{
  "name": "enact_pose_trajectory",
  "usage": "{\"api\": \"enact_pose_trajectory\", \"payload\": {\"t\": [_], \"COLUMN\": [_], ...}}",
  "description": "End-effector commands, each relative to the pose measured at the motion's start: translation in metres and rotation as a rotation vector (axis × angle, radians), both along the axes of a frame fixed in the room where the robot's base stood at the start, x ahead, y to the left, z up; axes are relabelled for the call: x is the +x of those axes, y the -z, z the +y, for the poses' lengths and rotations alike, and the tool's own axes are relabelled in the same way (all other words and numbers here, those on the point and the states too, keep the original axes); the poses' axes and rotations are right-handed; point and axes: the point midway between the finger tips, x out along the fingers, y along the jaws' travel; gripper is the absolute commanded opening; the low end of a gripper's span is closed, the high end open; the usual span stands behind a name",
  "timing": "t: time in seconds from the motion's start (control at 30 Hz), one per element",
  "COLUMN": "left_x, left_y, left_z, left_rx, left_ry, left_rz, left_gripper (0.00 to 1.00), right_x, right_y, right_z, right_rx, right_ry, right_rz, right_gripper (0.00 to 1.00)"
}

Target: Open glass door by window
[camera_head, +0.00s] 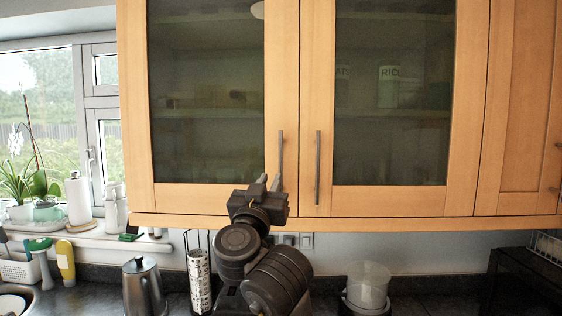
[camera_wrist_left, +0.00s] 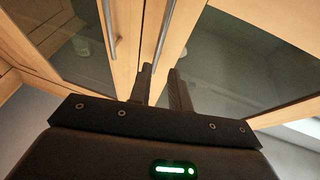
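The glass door by the window (camera_head: 208,197) is shut, with a light wood frame and dark glass. Its vertical bar handle (camera_head: 281,150) is on the right side of its frame. My left gripper (camera_head: 269,183) is at the lower end of this handle, with its fingers pointing up. In the left wrist view the two fingers (camera_wrist_left: 162,88) stand apart, and the handle (camera_wrist_left: 164,35) runs down toward the gap between them. I cannot tell whether they touch it. My right gripper is in neither view.
A second glass door (camera_head: 390,199) with its own handle (camera_head: 318,168) is shut just to the right. The window (camera_head: 45,95) is at the left. Below, a metal kettle (camera_head: 144,287) and a clear container (camera_head: 368,285) stand on the dark counter.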

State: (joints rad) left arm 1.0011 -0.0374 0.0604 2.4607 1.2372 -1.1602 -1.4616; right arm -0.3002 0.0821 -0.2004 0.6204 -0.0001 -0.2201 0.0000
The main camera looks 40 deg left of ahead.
Motion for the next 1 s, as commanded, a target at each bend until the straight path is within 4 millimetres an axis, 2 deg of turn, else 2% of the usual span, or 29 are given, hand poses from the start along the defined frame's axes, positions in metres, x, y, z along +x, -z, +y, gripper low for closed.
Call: {"api": "enact_pose_trajectory", "payload": {"t": [0.17, 0.53, 0.77, 1.0], "left_x": [0.006, 0.048, 0.070, 0.087], "left_y": [0.001, -0.013, -0.028, -0.039], "left_z": [0.002, 0.024, 0.034, 0.042], "left_rx": [0.004, 0.005, -0.001, 0.000], "left_ry": [0.000, -0.004, 0.001, 0.000], "left_rz": [0.001, 0.007, 0.005, 0.003], "left_gripper": [0.19, 0.19, 0.19, 0.19], "right_x": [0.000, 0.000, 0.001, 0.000], "right_y": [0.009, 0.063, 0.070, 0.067], "right_z": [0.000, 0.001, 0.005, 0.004], "right_rx": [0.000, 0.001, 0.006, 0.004], "right_ry": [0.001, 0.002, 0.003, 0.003], "right_rz": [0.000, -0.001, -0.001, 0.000], "right_gripper": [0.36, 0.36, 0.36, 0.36]}}
